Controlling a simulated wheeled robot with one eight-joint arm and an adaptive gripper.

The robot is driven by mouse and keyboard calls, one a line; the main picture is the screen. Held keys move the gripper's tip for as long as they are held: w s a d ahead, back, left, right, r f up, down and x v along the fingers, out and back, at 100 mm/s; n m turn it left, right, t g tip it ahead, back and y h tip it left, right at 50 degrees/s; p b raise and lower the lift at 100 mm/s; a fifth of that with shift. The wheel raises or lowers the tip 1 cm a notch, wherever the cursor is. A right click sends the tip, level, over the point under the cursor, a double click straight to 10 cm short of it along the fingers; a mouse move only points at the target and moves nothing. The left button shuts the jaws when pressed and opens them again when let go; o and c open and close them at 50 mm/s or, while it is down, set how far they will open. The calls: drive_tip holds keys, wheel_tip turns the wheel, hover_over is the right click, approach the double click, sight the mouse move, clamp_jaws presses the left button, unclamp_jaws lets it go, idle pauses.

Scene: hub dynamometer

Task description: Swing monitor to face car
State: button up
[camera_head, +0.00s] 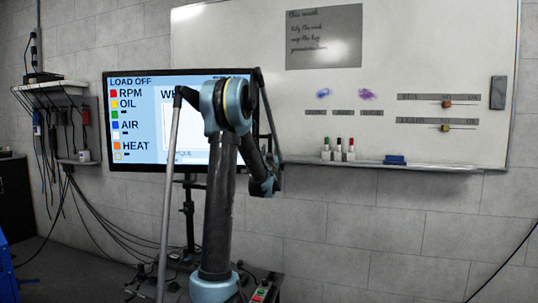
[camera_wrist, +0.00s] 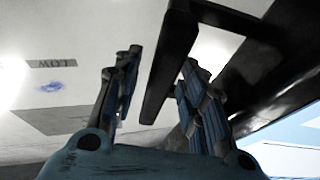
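The monitor (camera_head: 135,118) shows its lit screen towards the head camera, with "LOAD OFF" and coloured labels; my arm covers its right part. In the wrist view, its dark frame and pale blue screen (camera_wrist: 298,130) show at the right. A black bar-shaped handle (camera_wrist: 160,82) joins the dark frame and runs between the fingers of my gripper (camera_wrist: 159,63). The fingers are apart. A gap shows between the left finger and the handle; the right finger looks closer, and contact is unclear. In the head view, the fingers are hard to make out. No car is in view.
A whiteboard (camera_head: 430,65) is on the wall behind, with markers (camera_head: 338,150) and a blue eraser (camera_head: 395,160) on its ledge. Cables (camera_head: 90,210) hang and trail at the left. A thin stand (camera_head: 189,215) is under the monitor.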

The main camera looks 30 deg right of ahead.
clamp_jaws()
drive_tip(key=s+a, duration=0.9)
drive_tip(key=a, duration=0.1)
drive_tip(key=shift+a, duration=0.3)
drive_tip(key=shift+r, duration=0.1)
unclamp_jaws()
drive_tip(key=shift+w+a, duration=0.1)
drive_tip(key=shift+w, duration=0.05)
drive_tip(key=shift+s, duration=0.2)
